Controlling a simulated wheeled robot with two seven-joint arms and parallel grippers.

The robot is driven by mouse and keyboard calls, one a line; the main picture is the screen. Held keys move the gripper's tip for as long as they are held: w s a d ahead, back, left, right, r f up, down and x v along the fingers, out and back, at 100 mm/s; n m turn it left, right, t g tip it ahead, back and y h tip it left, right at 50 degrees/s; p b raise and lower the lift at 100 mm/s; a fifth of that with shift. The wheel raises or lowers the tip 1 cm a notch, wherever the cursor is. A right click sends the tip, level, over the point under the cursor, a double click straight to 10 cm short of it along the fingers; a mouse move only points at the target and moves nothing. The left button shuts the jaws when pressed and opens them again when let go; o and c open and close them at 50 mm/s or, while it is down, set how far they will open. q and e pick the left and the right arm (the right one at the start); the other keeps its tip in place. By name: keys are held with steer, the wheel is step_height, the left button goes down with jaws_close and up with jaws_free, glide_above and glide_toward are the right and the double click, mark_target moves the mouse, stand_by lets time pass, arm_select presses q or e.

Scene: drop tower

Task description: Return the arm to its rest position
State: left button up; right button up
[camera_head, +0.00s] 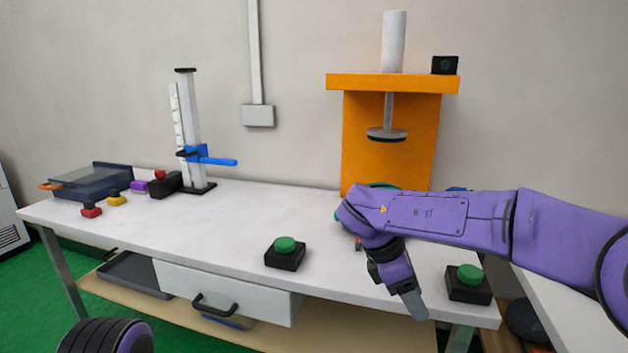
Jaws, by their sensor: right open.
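My right arm comes in from the right, purple, and reaches across the right part of the white table (180,238). My right gripper (411,304) points down near the table's front edge, between two black boxes with green buttons. It is open, and nothing shows in it. One green-button box (285,253) lies to its left, the other (468,284) to its right, both apart from it. At the bottom left a rounded purple and black part of my left arm shows; my left gripper is out of view.
An orange press (390,140) stands at the back, its base partly hidden by my arm. A drop tower (190,135) with a blue arm stands back left. A dark clear-lidded box (92,183) and small coloured weights (116,198) are at far left. The table's middle is mostly clear.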

steer(key=s+d+f+n+t+h+p, duration=0.25)
steer(key=d+f+n, duration=0.45)
steer(key=f+n, duration=0.4)
steer(key=s+d+f+n+t+h+p, duration=0.1)
steer(key=d+f+n+t+h, duration=0.25)
steer(key=d+f+n, duration=0.6)
steer(key=s+a+f+n+y+p, duration=0.1)
steer(key=s+f+n+y, duration=0.3)
steer(key=s+n, duration=0.9)
steer(key=s+a+f+n+g+y+p, duration=0.1)
steer(key=s+a+f+n+y, duration=0.2)
steer(key=s+f+n, duration=0.6)
steer(key=s+n+y, duration=0.1)
steer(key=s+n, duration=0.4)
steer(key=n, duration=0.1)
steer(key=shift+s+f+g+y, duration=0.15)
steer(key=shift+f+g+y, duration=0.15)
steer(key=shift+f, duration=0.05)
steer(key=shift+c, duration=0.4)
